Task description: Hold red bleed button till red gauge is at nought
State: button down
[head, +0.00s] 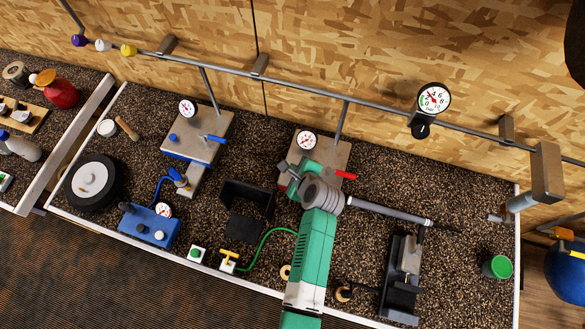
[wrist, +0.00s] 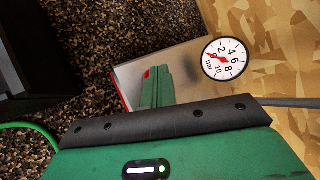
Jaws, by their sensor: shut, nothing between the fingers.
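The red-sided metal block (head: 331,158) stands mid-bench with its white gauge (head: 306,140) on top and a red lever (head: 345,175) at its right. In the wrist view the gauge (wrist: 224,58) has its red needle pointing left, at the low end below the 2. My gripper (head: 292,174) is shut and empty, over the front left part of this block. In the wrist view its green fingers (wrist: 160,84) reach onto the block. A small red patch (wrist: 146,74) shows at the fingertips' left; whether it is the bleed button, and touched, I cannot tell.
A blue-sided block (head: 205,130) with its own gauge stands to the left. A black open box (head: 247,198) is just left of my arm. A club shaft (head: 385,211) and a dark vise (head: 403,270) lie to the right. A rail gauge (head: 433,98) hangs behind.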

jog(key=shift+r+p, duration=0.85)
jog(key=shift+r, duration=0.1)
notch_tip(320, 180, up, 5)
jog(key=p, duration=0.5)
